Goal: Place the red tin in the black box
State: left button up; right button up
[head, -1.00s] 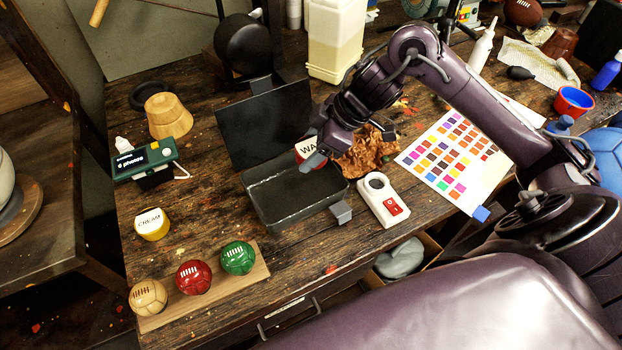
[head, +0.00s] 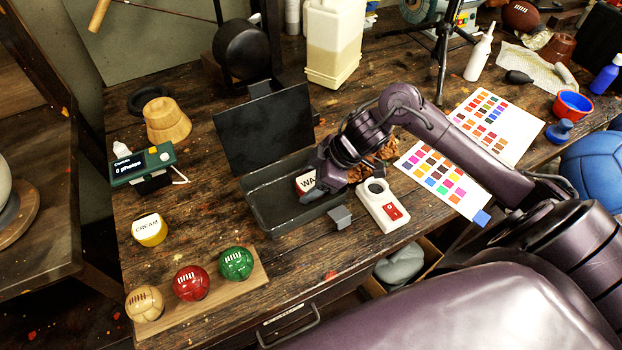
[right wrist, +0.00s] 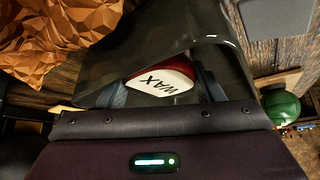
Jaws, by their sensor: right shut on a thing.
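The red tin (head: 304,182) has a white lid with the letters "WA" showing in the head view; in the right wrist view the tin (right wrist: 161,79) reads "WAX". My right gripper (head: 318,188) is shut on the tin, its fingers on either side of it. The black box (head: 283,217) stands open on the bench with its lid raised at the back. The tin is inside the box's outline, at its right part. I cannot tell whether it touches the box floor. My left gripper is not in view.
A white device with a red switch (head: 390,212) stands right of the box, by crumpled brown paper (head: 366,170). A yellow cream tin (head: 149,230) and a wooden board (head: 212,302) with three leather balls lie to the left. A colour chart (head: 440,176) lies right.

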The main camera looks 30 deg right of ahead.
jog(key=o, duration=0.8)
jog(key=shift+f, duration=0.1)
jog(key=shift+d+r, duration=0.15)
jog(key=shift+r, duration=0.25)
jog(key=b+v, duration=0.1)
jog(key=v, duration=1)
jog(key=shift+s+r, duration=0.15)
jog(key=shift+r, duration=0.05)
